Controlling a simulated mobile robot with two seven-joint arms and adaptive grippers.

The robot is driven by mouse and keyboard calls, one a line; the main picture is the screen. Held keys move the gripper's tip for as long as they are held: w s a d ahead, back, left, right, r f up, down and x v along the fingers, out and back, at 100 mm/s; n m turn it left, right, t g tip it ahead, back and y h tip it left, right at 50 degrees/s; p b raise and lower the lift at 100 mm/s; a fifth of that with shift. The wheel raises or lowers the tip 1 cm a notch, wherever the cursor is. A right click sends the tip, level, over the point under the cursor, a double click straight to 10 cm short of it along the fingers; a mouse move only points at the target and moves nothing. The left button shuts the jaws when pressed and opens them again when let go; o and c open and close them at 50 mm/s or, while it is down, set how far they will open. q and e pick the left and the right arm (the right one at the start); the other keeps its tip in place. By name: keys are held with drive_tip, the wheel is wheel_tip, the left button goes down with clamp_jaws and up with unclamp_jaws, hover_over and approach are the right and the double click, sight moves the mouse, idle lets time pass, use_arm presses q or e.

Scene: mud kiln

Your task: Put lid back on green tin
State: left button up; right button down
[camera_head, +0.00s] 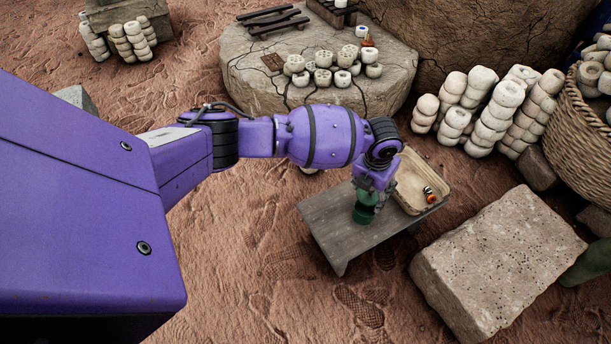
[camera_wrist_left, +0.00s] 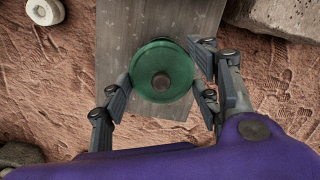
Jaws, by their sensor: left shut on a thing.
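The green lid (camera_wrist_left: 162,72), a round disc with a dark round centre, sits between the fingers of my left gripper (camera_wrist_left: 160,92) in the left wrist view. The fingers press on its rim from both sides. In the head view my left gripper (camera_head: 372,185) points down over the small wooden table (camera_head: 327,217). The green tin (camera_head: 363,213) shows just below the fingers, standing on that table. The lid looks level and close over the tin. I cannot tell whether it is seated on it. My right gripper is not in view.
A shallow tan tray (camera_head: 410,192) lies at the table's right end with a small orange-and-black thing (camera_head: 429,194) in it. A stone block (camera_head: 497,262) stands to the right. A round stone slab (camera_head: 240,62) with pots is behind. The table's front left is clear.

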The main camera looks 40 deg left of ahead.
use_arm(q)
drive_tip(key=shift+w+f, duration=0.2)
drive_tip(key=shift+f, duration=0.25)
wheel_tip(320, 180, down, 3)
drive_tip(key=b, duration=0.2)
drive_tip(key=shift+f+b, duration=0.1)
drive_tip(key=shift+b, duration=0.3)
drive_tip(key=shift+f+b, duration=0.5)
drive_tip(key=shift+f, duration=0.5)
drive_tip(key=shift+p, duration=0.3)
drive_tip(key=shift+f, duration=0.15)
idle(0.7)
